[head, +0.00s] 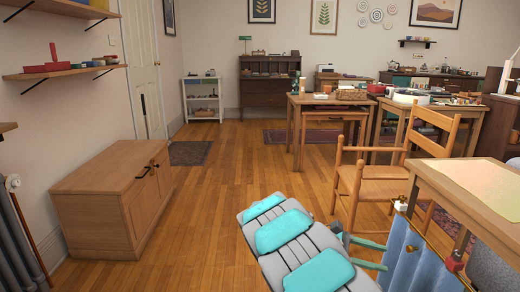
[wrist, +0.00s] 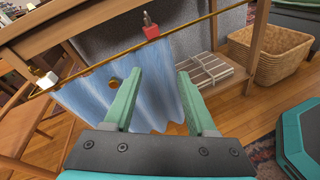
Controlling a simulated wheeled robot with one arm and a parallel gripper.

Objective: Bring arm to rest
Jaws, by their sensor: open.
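My arm (head: 290,232), grey with teal panels, reaches out low in the middle of the head view. My gripper (head: 382,254) is at its far end, beside a blue curtain (head: 415,265). In the wrist view my gripper (wrist: 161,75) has its two green fingers apart, with the blue curtain (wrist: 82,105) behind and between them. I see nothing else between the fingers. I cannot tell whether the fingertips touch the cloth.
The curtain hangs on a thin rod (wrist: 190,27) with a red clip (wrist: 151,33) and a white clip (wrist: 47,80), beneath a table (head: 455,187). A wooden chair (head: 362,183) stands behind. A wicker basket (wrist: 272,52) is right. Floor (head: 225,180) left of the arm is clear, up to a cabinet (head: 90,213).

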